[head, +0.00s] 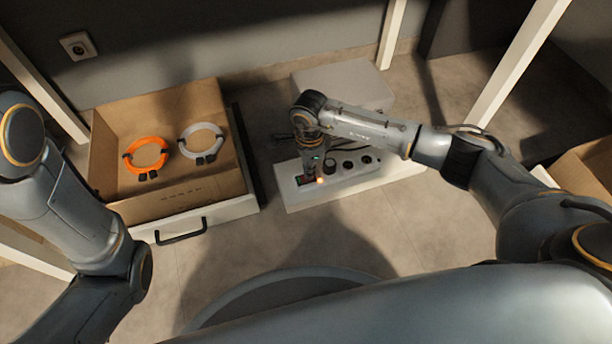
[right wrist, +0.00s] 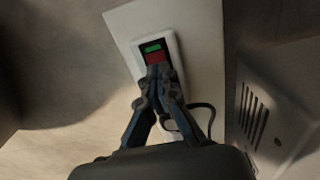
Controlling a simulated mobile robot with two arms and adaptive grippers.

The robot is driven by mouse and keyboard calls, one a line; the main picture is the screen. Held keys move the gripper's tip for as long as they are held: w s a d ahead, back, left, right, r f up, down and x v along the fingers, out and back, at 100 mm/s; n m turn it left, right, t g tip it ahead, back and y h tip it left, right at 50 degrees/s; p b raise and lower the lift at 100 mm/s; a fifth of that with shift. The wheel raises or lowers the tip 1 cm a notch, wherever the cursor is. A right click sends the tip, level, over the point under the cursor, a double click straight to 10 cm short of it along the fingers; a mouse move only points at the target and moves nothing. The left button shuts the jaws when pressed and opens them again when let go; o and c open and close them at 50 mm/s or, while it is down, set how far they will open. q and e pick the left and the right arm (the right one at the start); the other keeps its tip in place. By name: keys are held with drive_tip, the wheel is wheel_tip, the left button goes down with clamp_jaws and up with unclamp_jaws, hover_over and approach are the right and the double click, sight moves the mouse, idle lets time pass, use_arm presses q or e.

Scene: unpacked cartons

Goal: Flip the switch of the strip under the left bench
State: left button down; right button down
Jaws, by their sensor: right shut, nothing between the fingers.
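The power strip (head: 345,168) lies on a white board (head: 297,205) on the floor, with dark round sockets along it. Its switch (head: 304,180) is at the strip's left end, partly hidden by my gripper. In the right wrist view the switch (right wrist: 153,48) shows a green part and a red part in a dark frame. My right gripper (right wrist: 163,72) is shut and empty, pointing down, its tips over the red part. I cannot tell whether they touch it. The gripper (head: 311,168) also shows in the head view. My left gripper is out of view.
An open carton (head: 110,180) with an orange cable coil (head: 146,143) and a grey one (head: 183,143) stands left of the strip. A pale box (head: 345,82) stands behind the strip. White bench legs (head: 513,70) rise around. Another carton (head: 590,160) is at right.

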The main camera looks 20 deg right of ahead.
drive_tip(key=shift+f, duration=0.25)
drive_tip(key=shift+r, duration=0.2)
wheel_tip(320, 180, up, 6)
drive_tip(key=p, duration=0.5)
drive_tip(key=shift+r+p, duration=0.4)
drive_tip(key=shift+p, duration=0.05)
drive_tip(key=shift+f, duration=0.1)
